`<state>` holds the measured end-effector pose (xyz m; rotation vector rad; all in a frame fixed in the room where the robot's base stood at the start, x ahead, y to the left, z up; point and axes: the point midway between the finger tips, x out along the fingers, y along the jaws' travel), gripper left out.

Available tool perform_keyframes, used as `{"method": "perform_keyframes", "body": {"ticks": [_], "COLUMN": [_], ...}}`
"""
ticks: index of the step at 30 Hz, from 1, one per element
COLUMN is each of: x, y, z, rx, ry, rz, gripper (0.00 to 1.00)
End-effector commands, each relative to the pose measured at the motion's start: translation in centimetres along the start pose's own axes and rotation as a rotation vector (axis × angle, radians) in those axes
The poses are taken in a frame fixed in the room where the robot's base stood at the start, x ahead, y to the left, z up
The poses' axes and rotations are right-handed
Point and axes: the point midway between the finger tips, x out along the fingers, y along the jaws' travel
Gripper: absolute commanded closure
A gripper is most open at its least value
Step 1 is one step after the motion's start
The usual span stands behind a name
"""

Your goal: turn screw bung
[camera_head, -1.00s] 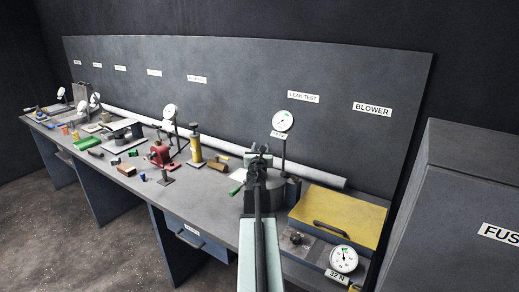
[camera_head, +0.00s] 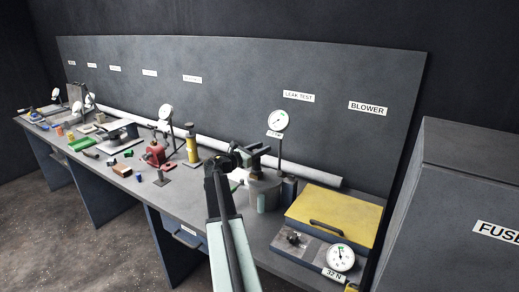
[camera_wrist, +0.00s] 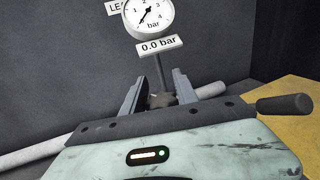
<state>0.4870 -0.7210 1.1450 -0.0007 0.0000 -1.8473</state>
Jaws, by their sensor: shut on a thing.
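My gripper (camera_head: 236,156) is at the leak test station, at the upper left of a grey pot (camera_head: 265,195). In the wrist view its two grey fingers (camera_wrist: 157,95) stand on either side of a small dark knob-like piece (camera_wrist: 162,100), which looks like the bung. The fingers are shut on it. Its lower part is hidden behind my gripper body, so I cannot tell how it is seated. The pressure gauge (camera_head: 278,122) stands behind the pot. In the wrist view its label (camera_wrist: 157,46) reads 0.0 bar.
A yellow-lidded box (camera_head: 330,212) and a dial reading 32 N (camera_head: 340,257) are to the right. A dark handle (camera_wrist: 285,105) shows at the wrist view's right. A pale pipe (camera_head: 310,175) runs behind. A red vise-like tool (camera_head: 155,154) and a yellow cylinder (camera_head: 193,150) stand left.

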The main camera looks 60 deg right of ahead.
Motion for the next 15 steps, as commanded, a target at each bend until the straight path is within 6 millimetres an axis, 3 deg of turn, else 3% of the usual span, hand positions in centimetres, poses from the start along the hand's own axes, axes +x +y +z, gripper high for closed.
{"method": "perform_keyframes", "body": {"ticks": [15], "x": [-0.1], "y": [-0.8], "z": [0.0], "rx": [0.001], "ry": [0.001], "rz": [-0.403], "gripper": [1.00]}}
